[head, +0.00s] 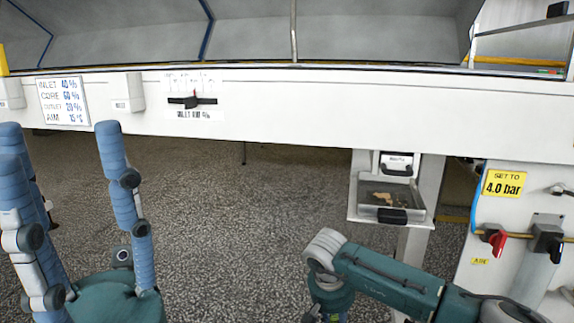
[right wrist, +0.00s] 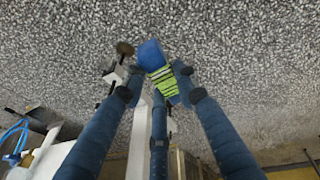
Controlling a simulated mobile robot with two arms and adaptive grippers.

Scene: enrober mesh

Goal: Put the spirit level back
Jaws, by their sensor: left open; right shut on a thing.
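My left gripper (head: 62,135) shows at the left of the head view. Its blue fingers point up, spread wide apart with nothing between them, in front of the machine's white rail (head: 330,108). In the right wrist view, the blue fingers of my right gripper (right wrist: 155,92) are closed round a small blue thing with a lime-green, dark-striped part (right wrist: 158,74). It looks like the spirit level. The fingers hide part of it, and speckled floor shows behind it. My right gripper cannot be made out in the head view.
Below the rail hang a white bracket and a clear-fronted tray (head: 390,200) with brown bits in it. A white cabinet (head: 510,225) with red and black handles stands at the right. Cards and a black slider (head: 192,101) are on the rail. The floor (head: 250,200) between is clear.

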